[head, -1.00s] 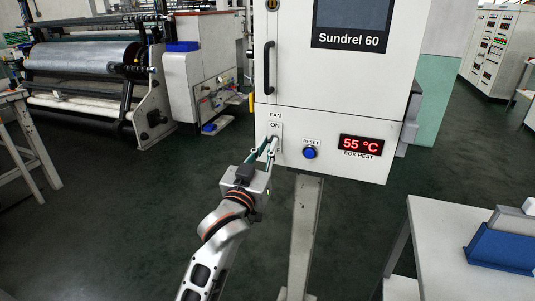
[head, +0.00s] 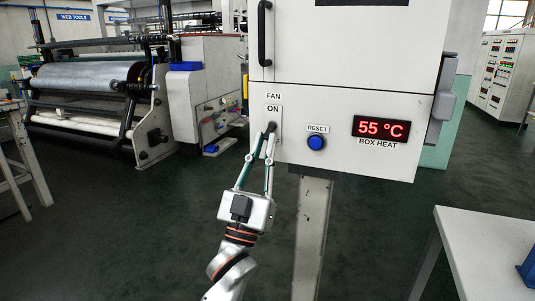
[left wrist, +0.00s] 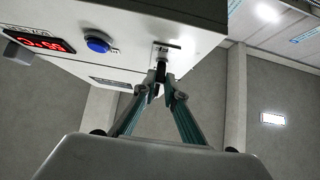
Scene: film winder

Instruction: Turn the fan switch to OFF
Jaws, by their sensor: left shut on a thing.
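The fan switch has a light plate (head: 274,111) marked ON, under the word FAN, on the front of the white control box (head: 345,104). Its small lever is mostly hidden by my fingertips in the head view; the lever (left wrist: 160,67) also shows in the left wrist view. My left gripper (head: 269,130) reaches up from below, its fingertips shut on the lever. In the left wrist view the fingers (left wrist: 157,90) converge at the lever. My right gripper is not in view.
Right of the switch are the blue RESET button (head: 316,142) and the red display (head: 381,129) reading 55 °C. A post (head: 312,235) stands below the box. A white table (head: 490,240) is at lower right. A roller machine (head: 95,85) stands at left.

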